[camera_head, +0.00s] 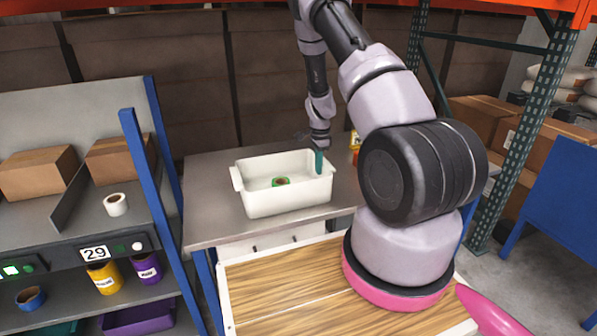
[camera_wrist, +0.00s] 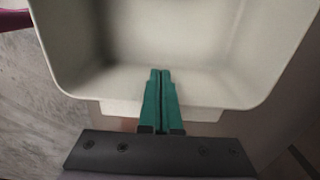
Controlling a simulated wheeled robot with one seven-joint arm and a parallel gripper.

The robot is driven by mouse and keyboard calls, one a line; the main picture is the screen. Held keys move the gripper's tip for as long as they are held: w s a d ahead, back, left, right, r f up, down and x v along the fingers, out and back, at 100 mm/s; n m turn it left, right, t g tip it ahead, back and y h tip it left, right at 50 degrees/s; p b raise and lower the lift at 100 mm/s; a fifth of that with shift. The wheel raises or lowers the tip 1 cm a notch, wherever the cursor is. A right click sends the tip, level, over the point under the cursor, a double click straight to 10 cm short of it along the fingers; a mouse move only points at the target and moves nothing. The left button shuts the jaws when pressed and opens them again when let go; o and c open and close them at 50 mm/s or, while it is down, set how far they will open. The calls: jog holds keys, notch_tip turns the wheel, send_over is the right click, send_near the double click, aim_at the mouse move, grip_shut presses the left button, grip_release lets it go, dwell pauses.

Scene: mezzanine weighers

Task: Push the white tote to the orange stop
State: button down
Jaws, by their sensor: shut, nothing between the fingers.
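The white tote (camera_head: 288,203) sits on the grey metal table, an open box with a lip at its left end. A green and brown roll (camera_head: 281,182) lies inside it. My gripper (camera_head: 319,170) points down at the tote's right end, its green fingers together and empty. The fingertips look to be just inside the right end wall; I cannot tell whether they touch it. In the wrist view my shut fingers (camera_wrist: 160,75) cross over the rim of the tote (camera_wrist: 225,98).
The metal table (camera_head: 210,215) has bare room left of the tote. A blue-framed shelf (camera_head: 140,150) with cardboard boxes and rolls stands left. A small yellow and red item (camera_head: 355,147) shows behind my arm. A wooden top (camera_head: 285,290) lies in front.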

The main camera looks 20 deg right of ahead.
jog(key=d, duration=1.8)
jog(key=shift+a, duration=0.1)
